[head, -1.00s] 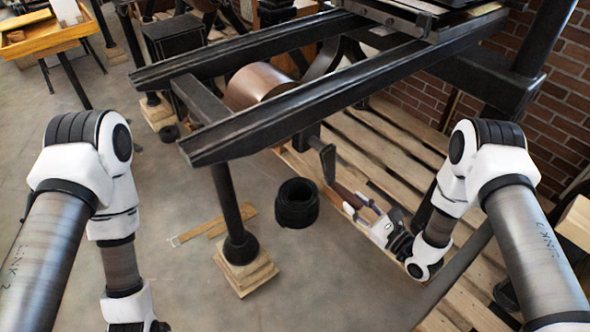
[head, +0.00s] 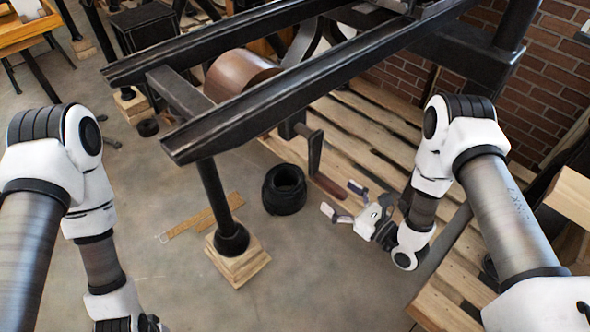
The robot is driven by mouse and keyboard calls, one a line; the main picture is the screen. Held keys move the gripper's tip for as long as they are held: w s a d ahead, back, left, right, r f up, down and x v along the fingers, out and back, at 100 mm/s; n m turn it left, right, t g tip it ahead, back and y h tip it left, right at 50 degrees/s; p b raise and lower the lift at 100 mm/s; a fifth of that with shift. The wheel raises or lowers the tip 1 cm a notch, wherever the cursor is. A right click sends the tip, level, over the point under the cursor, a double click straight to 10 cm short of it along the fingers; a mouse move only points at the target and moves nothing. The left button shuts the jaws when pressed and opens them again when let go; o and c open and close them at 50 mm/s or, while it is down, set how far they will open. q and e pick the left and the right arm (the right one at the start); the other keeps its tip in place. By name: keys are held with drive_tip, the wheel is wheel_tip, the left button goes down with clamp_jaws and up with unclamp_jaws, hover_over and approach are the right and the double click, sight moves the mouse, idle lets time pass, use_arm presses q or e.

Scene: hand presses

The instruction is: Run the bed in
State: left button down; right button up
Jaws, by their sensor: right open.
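The press's two dark rails (head: 290,103) run across the upper view. Part of the bed (head: 392,7) shows at their far end, cut off by the top edge. Below the rails is a brown drum (head: 238,75). A dark crank arm (head: 314,152) hangs down beside it and ends in a brown handle (head: 329,186). My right gripper (head: 343,199) is open, its fingertips spread to either side of the handle's free end in the picture. I cannot tell whether they touch it. My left gripper (head: 128,324) is mostly cut off at the bottom edge.
A black ring-shaped object (head: 284,190) stands on the floor left of the handle. A support leg (head: 222,200) rests on a wooden block (head: 238,262). Wooden slats (head: 370,125) lie under the press, with a brick wall (head: 540,75) behind. The floor at lower middle is clear.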

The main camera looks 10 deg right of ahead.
drive_tip(key=shift+d, duration=0.1)
drive_tip(key=p+v, duration=0.2)
drive_tip(key=v, duration=0.7)
drive_tip(key=shift+r, duration=0.1)
